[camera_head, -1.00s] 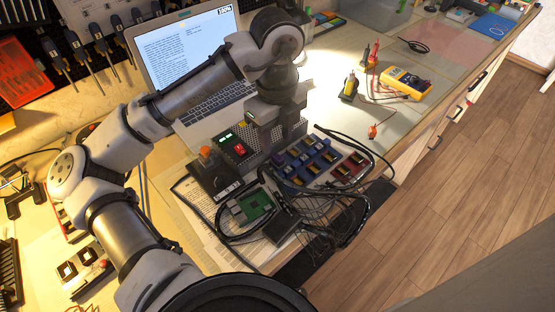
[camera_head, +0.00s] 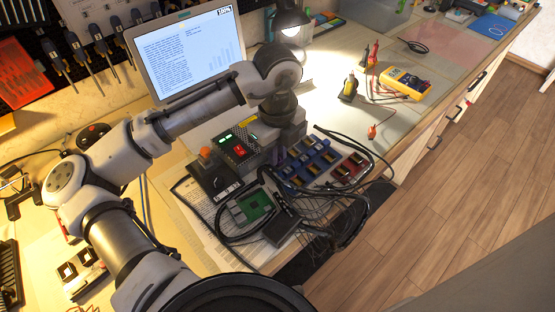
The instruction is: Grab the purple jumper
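My gripper (camera_head: 288,134) points down at the back edge of the blue module board (camera_head: 308,160), which carries several small dark and yellow parts. My wrist is seen from above and behind, so the fingertips are hidden and their opening does not show. A small purple patch (camera_head: 279,159), possibly the purple jumper, shows at the board's left end, just below my gripper. It is too small and too covered to make out its shape. I cannot tell whether my gripper touches it.
A power box (camera_head: 238,150) with a red switch stands close left of my gripper. A green circuit board (camera_head: 254,206) and looping black cables (camera_head: 340,222) lie in front. A laptop (camera_head: 188,52) and lit lamp (camera_head: 291,20) stand behind. A yellow multimeter (camera_head: 405,82) lies right.

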